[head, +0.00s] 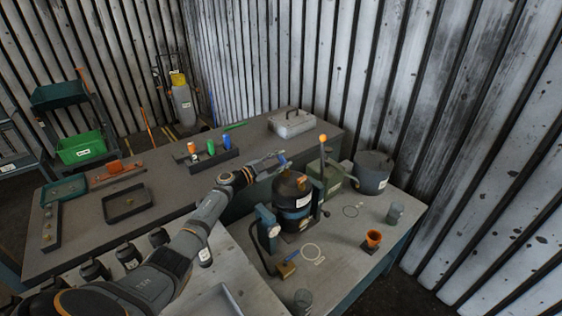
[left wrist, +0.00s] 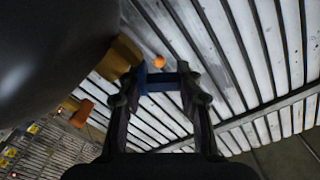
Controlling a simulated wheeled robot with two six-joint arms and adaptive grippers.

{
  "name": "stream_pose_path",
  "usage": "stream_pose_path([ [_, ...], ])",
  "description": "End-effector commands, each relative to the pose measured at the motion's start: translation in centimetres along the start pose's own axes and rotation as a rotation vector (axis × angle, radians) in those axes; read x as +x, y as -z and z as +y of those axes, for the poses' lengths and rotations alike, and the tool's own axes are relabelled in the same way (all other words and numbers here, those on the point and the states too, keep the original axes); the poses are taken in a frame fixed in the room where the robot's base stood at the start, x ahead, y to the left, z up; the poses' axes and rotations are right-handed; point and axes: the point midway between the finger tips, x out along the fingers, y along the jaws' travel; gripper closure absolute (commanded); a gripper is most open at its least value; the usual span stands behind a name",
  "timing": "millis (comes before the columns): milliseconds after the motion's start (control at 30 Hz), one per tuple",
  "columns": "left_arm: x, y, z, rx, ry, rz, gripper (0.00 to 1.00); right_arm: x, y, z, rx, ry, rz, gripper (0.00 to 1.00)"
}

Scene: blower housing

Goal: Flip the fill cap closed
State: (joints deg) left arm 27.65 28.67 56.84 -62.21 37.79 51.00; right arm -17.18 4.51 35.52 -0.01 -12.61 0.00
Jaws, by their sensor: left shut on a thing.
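A dark drum-like housing (head: 292,188) with a blue band stands on the workbench at the right of the head view. My left gripper (head: 272,163) is at its upper left, above the housing's top. In the left wrist view the fingertips (left wrist: 161,83) are shut on a small blue piece (left wrist: 160,78). This blue piece also shows at the gripper's tip in the head view (head: 282,158); it looks like the fill cap, standing up, but its hinge is hidden. A large dark rounded surface fills the upper left of the wrist view. My right gripper is not in view.
A lever with an orange ball (head: 322,138) rises just right of the housing. A green box (head: 334,178) and a grey pot (head: 373,172) stand behind it. An orange cup (head: 373,238) and a glass (head: 395,212) stand to the right.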

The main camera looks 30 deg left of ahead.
Motion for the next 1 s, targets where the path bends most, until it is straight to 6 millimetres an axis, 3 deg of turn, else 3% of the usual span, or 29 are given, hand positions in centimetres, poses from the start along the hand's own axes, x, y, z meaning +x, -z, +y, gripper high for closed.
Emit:
stream_pose_path([
  [33,0.0,0.0,-0.2,0.002,0.004,-0.003,0.61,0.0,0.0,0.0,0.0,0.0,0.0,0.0],
  [133,0.0,0.0,-0.2,0.001,0.003,-0.002,0.47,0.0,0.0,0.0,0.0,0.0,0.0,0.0],
  [467,0.0,0.3,-0.3,0.003,0.002,0.0,0.47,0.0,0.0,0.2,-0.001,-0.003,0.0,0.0],
  [800,-0.1,5.7,-4.3,0.006,0.003,0.002,0.47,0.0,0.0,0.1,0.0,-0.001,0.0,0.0],
  [1000,-0.1,7.8,-5.8,0.002,0.003,-0.001,0.47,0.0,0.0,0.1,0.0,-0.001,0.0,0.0],
])
